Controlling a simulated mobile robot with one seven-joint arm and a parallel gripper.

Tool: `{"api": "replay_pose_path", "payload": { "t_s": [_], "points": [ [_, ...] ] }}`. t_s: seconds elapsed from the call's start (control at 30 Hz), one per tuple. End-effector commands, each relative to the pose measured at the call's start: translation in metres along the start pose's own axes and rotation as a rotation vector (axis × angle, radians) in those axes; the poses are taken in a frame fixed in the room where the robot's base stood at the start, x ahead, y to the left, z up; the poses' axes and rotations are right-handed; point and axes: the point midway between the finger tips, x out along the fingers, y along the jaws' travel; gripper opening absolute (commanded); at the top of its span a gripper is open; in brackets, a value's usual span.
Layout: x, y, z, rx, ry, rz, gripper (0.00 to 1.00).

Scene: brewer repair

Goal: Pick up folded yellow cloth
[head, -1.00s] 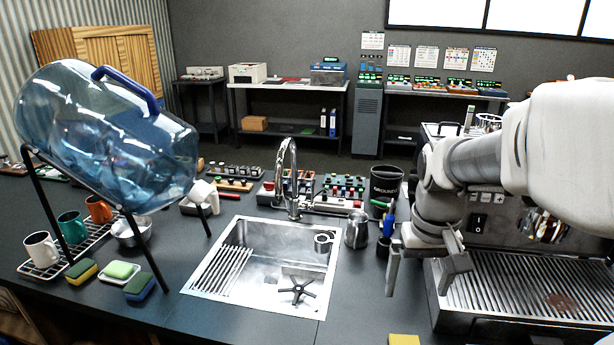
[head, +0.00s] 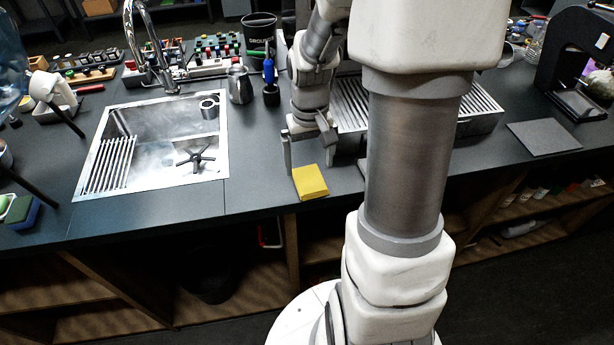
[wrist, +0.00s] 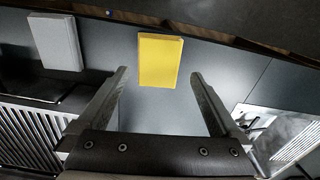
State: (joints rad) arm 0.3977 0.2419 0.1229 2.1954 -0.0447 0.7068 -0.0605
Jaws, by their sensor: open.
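The folded yellow cloth (head: 310,182) lies flat on the dark counter near its front edge, to the right of the sink. My gripper (head: 308,150) is open and empty, pointing down just behind the cloth in the head view. In the wrist view the cloth (wrist: 160,60) shows as a plain yellow rectangle. It lies beyond the tips of my open fingers (wrist: 160,82), roughly centred between them, and I see no contact.
The steel sink (head: 150,185) lies to the left, with a metal pitcher (head: 239,84) behind its right side. The espresso machine's drip tray (head: 350,105) is close on the right. A grey folded cloth or pad (wrist: 55,40) lies to the cloth's left in the wrist view.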

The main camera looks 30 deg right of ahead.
Motion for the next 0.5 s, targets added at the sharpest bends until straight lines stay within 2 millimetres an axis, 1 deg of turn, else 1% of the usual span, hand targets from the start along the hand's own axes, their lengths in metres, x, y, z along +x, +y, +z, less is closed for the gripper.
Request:
{"api": "replay_pose_path", "payload": {
  "t_s": [0.17, 0.4, 0.5],
  "points": [
    [0.013, 0.001, -0.001, 0.0, -0.002, 0.0, 1.0],
    [0.046, 0.003, -0.003, 0.0, -0.003, 0.0, 1.0],
    [0.053, 0.003, -0.004, 0.0, -0.002, 0.0, 1.0]
  ]
}}
